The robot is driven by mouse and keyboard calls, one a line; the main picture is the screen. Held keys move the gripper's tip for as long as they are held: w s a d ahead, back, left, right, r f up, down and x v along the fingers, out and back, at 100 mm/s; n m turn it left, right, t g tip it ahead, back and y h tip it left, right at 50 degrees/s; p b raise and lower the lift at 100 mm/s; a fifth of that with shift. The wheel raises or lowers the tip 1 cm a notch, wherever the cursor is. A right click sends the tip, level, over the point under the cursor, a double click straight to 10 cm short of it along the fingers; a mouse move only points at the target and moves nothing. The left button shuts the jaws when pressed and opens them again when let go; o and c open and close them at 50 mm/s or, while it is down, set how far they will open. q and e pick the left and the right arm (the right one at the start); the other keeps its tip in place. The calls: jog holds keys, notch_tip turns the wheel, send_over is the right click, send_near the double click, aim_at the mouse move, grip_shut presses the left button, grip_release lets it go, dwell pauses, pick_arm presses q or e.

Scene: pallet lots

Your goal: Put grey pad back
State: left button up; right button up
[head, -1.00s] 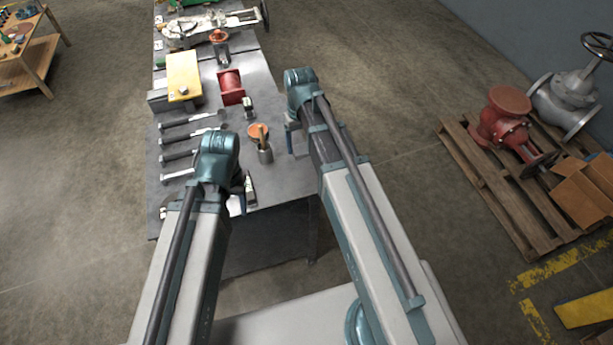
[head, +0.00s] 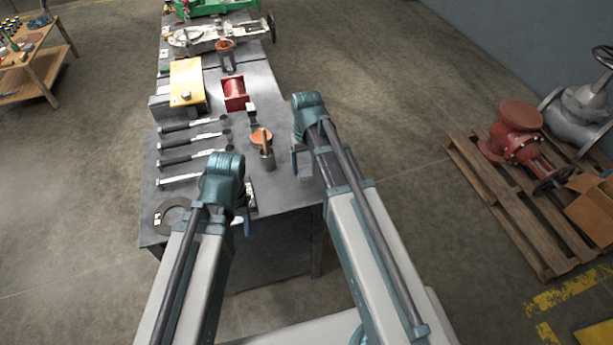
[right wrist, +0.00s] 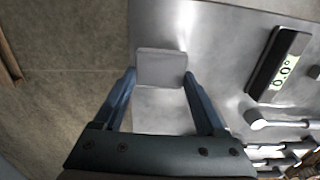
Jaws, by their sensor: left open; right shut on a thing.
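The grey pad (right wrist: 161,67) is a small pale square block in the right wrist view. My right gripper (right wrist: 160,78) is shut on it, a finger at each side, over the metal table top. In the head view the right gripper (head: 302,162) is at the table's right edge, and the pad cannot be made out there. My left gripper (head: 243,217) is open near the table's front edge, partly hidden by its own arm.
The grey table (head: 285,188) bears a row of wrenches (head: 190,161), a dark ring (head: 173,216), an orange-topped cup (head: 261,138), a red spool (head: 234,92) and a yellow plate (head: 187,83). A digital gauge (right wrist: 278,65) lies right of the pad. A pallet (head: 510,205) stands at right.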

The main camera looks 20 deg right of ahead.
aim_at(307, 168)
jog(key=shift+f+b, duration=1.8)
jog(key=shift+f, duration=0.05)
jog(key=shift+f, duration=0.15)
jog(key=o, duration=1.1)
jog(key=shift+o, duration=0.2)
notch_tip(307, 168, up, 12)
jog(key=p, duration=1.2)
jog(key=shift+r, duration=0.25)
jog(key=s+a+n, duration=0.1)
jog(key=s+a, duration=0.4)
jog(key=s, duration=0.2)
jog(key=s+a+n+h, duration=0.1)
jog(key=s+a+n, duration=0.1)
jog(key=s+a, duration=0.3)
jog(key=s, duration=0.3)
jog(key=shift+s+a, duration=0.15)
jog(key=shift+a, duration=0.1)
